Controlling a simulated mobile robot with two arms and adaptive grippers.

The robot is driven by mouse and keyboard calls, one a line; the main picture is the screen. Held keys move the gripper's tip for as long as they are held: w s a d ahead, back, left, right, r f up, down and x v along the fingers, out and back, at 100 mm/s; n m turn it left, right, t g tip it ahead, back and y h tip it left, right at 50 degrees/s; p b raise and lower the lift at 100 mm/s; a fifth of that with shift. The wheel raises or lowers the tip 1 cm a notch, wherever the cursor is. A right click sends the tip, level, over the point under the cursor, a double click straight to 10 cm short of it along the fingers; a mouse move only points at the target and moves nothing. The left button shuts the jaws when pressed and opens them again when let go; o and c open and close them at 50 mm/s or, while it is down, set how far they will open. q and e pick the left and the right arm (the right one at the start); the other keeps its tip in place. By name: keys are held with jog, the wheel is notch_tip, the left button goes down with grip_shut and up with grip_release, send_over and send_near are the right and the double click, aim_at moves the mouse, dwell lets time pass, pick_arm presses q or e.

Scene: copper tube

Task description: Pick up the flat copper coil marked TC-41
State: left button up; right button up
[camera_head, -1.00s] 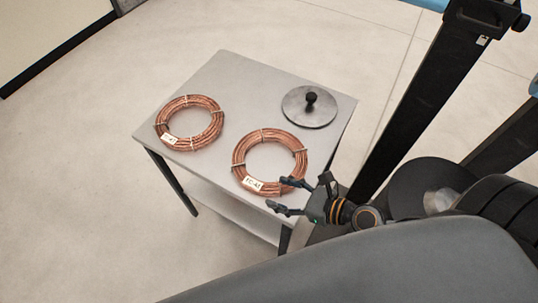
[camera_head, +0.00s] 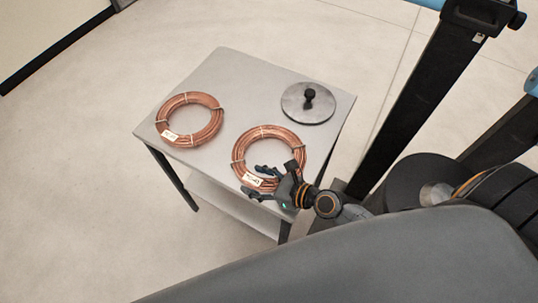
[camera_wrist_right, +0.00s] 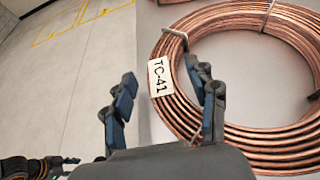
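The copper coil marked TC-41 (camera_head: 241,150) lies flat at the table's near right. Its white tag (camera_wrist_right: 160,77) reads TC-41 in the right wrist view, where the coil (camera_wrist_right: 270,148) fills the right side. My right gripper (camera_head: 256,181) is open at the coil's near edge, by the tag. In the right wrist view one finger is over the coil's inner side and the other outside its rim; I cannot tell whether they touch it. What appears to be my left gripper (camera_wrist_right: 68,164) shows small at the lower left of that view, its opening unclear.
A second tagged copper coil (camera_head: 161,120) lies on the table's left side. A grey disc with a black knob (camera_head: 301,108) sits at the back right.

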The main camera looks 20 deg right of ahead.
grip_shut()
jog(key=shift+r, duration=0.1)
jog(key=shift+r, duration=0.1)
